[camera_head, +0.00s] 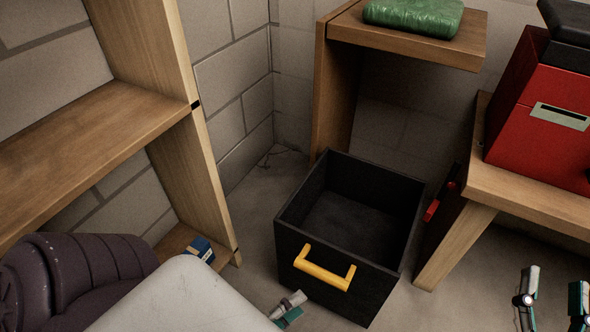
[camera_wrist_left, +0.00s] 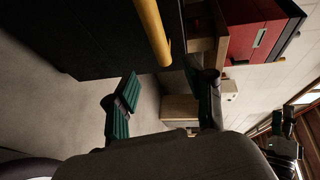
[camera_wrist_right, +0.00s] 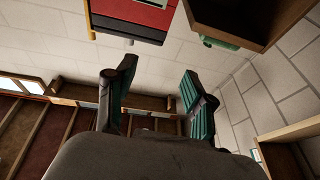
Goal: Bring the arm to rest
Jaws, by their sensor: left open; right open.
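My left gripper (camera_head: 291,308) is low in the head view, in front of the black open-topped box with a yellow handle (camera_head: 323,270); much of it is hidden behind my pale arm link. In the left wrist view its fingers (camera_wrist_left: 165,104) are spread with nothing between them, and the yellow handle (camera_wrist_left: 152,32) shows just beyond, apparently apart from them. My right gripper (camera_head: 552,300) is at the lower right of the head view, its fingers apart and empty. In the right wrist view its fingers (camera_wrist_right: 157,98) are also spread with nothing held.
The black box (camera_head: 296,245) stands on the floor and looks empty. A wooden shelf (camera_head: 80,140) is at the left, with a small blue box (camera_head: 200,249) low down. A wooden bench (camera_head: 530,200) at the right bears a red case (camera_head: 530,105). A green bag (camera_head: 413,15) lies behind.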

